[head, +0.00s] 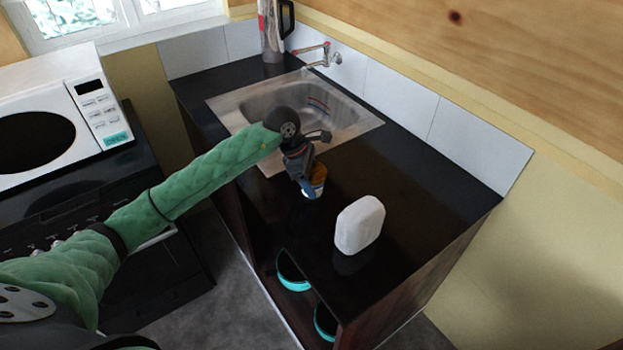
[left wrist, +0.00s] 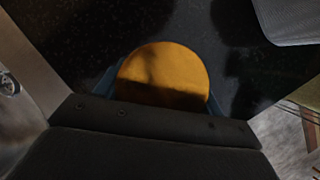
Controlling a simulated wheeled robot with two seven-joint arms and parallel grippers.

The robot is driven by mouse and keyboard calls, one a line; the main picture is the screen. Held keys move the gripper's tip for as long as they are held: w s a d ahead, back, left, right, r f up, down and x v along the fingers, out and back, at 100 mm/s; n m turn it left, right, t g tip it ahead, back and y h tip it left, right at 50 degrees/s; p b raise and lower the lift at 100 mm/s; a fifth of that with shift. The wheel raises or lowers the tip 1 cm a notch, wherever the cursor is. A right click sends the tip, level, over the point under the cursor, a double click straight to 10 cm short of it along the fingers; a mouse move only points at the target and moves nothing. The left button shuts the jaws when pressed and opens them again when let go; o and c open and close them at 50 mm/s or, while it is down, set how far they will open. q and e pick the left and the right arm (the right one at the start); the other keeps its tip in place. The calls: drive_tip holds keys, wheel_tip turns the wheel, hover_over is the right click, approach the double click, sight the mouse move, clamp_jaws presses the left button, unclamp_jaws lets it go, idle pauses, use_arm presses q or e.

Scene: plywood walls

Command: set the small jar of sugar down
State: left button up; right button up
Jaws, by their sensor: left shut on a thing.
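The small jar of sugar (head: 318,181), with an orange-brown top and a pale lower part, is over the black counter between the sink and a white container. My left gripper (head: 308,186) reaches down from above and is shut on the jar. In the left wrist view the jar's round orange top (left wrist: 165,70) fills the space between the blue fingertips, with a shadow across it. The jar looks upright and its base is at or very near the counter; I cannot tell whether it touches. My right gripper is in neither view.
The white rounded container (head: 360,224) stands on the counter (head: 420,180) near its front end. The steel sink (head: 357,121) with a tap lies behind the jar. A kettle-like vessel (head: 270,30) stands at the back. A microwave (head: 92,95) is at left. Counter right of the jar is clear.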

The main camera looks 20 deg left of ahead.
use_arm(q)
drive_tip(key=o, duration=0.9)
drive_tip(key=shift+o, duration=0.9)
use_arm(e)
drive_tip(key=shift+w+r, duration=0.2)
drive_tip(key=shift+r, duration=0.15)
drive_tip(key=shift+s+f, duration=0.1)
